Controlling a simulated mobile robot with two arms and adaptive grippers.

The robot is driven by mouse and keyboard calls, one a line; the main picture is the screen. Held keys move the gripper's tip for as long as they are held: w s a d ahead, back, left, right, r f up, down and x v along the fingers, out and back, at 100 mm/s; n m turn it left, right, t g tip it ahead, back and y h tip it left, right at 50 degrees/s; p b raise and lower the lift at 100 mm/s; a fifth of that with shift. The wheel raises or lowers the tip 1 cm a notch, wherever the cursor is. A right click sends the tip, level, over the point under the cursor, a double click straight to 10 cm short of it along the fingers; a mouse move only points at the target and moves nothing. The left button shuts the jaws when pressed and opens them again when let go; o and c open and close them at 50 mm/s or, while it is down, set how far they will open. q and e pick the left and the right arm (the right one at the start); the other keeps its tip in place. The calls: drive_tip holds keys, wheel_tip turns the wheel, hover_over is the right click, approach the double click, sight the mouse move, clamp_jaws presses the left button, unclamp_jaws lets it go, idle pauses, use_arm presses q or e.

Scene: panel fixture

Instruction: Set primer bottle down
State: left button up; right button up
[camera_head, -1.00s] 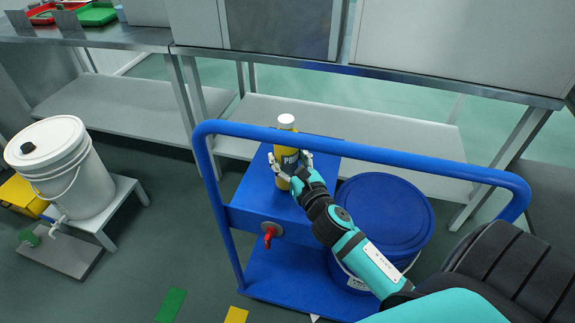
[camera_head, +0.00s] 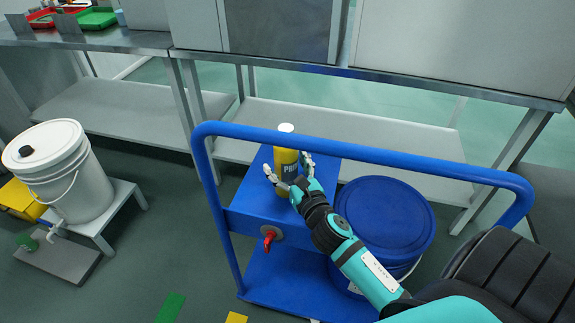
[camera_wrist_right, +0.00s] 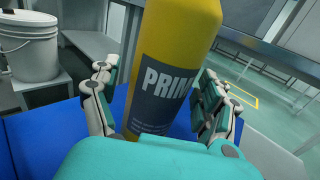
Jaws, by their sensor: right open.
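The primer bottle (camera_head: 286,158) is yellow with a white cap and a dark label. It stands upright on the blue top of the trolley (camera_head: 262,205), and its label faces the wrist camera in the right wrist view (camera_wrist_right: 165,85). My right gripper (camera_head: 289,166) is open, with one finger on each side of the bottle. In the right wrist view the fingers (camera_wrist_right: 157,80) are spread, with a visible gap on the left side; contact on the right side is hard to judge. The bottle's base is partly hidden by the gripper. My left gripper is not in view.
A blue handle rail (camera_head: 400,160) arches over the trolley near the bottle and my arm. A blue-lidded drum (camera_head: 385,215) stands right of the trolley top. A white bucket (camera_head: 55,165) is on a stand at left. A metal bench (camera_head: 400,85) runs behind.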

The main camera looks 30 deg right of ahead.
sight(291, 172)
drive_tip(key=shift+r, duration=0.1)
drive_tip(key=s, duration=0.3)
drive_tip(key=s+a, duration=0.1)
drive_tip(key=s, duration=0.1)
drive_tip(key=shift+s, duration=0.25)
drive_tip(key=s, duration=0.3)
drive_tip(key=s+a, duration=0.1)
drive_tip(key=s, duration=0.1)
drive_tip(key=shift+s+b, duration=0.3)
drive_tip(key=shift+b, duration=0.1)
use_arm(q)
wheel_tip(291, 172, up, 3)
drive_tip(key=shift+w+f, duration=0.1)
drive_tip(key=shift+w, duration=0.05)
use_arm(e)
drive_tip(key=shift+s, duration=0.4)
